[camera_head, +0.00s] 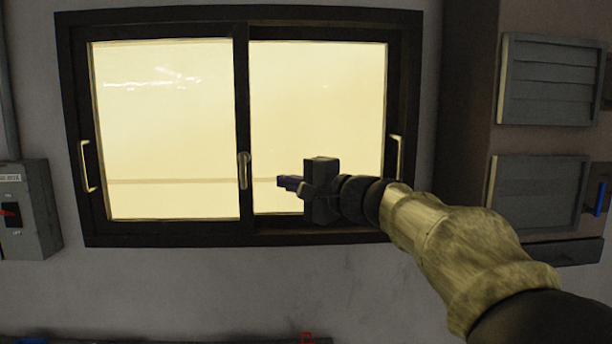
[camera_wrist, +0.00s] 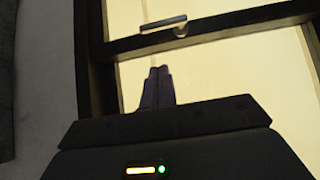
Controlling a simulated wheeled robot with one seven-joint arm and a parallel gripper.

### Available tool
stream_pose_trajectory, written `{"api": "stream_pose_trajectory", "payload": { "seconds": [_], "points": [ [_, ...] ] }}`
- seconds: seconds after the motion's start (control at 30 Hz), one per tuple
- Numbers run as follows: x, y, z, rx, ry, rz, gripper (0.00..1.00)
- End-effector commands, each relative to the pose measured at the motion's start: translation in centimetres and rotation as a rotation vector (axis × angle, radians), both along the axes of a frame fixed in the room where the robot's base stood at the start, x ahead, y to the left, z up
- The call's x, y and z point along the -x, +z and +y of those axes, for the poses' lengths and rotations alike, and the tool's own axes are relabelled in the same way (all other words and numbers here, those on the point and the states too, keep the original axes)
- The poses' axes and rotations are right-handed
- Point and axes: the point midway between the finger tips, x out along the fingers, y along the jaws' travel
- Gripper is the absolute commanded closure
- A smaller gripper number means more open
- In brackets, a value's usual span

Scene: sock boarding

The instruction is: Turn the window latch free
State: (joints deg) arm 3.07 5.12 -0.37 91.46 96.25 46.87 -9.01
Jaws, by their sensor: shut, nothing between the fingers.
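The window (camera_head: 165,130) is a dark-framed two-pane slider with bright cream glass. Its latch (camera_head: 243,170) is a small metal lever on the middle stile, standing upright in the head view. In the wrist view the latch (camera_wrist: 164,24) lies across the dark stile near the top. My gripper (camera_head: 280,183) is to the right of the latch, in front of the right pane, its fingers pointing left toward the stile. In the wrist view the gripper's fingers (camera_wrist: 158,72) are together and empty, apart from the latch.
A pull handle (camera_head: 88,166) is on the left frame and another (camera_head: 395,157) on the right. Louvred grey panels (camera_head: 550,80) are at right. The wall below the window is bare.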

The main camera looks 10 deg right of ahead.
Motion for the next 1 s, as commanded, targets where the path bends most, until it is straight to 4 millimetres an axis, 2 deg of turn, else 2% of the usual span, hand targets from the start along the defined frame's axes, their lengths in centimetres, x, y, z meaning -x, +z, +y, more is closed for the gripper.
{"api": "stream_pose_trajectory", "payload": {
  "seconds": [0.13, 0.27, 0.4, 1.0],
  "points": [
    [-1.9, 0.4, 2.0, -0.001, 0.002, 0.002, 1.0],
    [-1.7, 0.4, 4.1, 0.001, 0.004, 0.001, 1.0],
    [-1.8, 0.2, 5.3, -0.001, 0.001, 0.001, 1.0],
    [-1.8, -0.2, 5.7, -0.008, 0.001, 0.0, 1.0]
  ]
}}
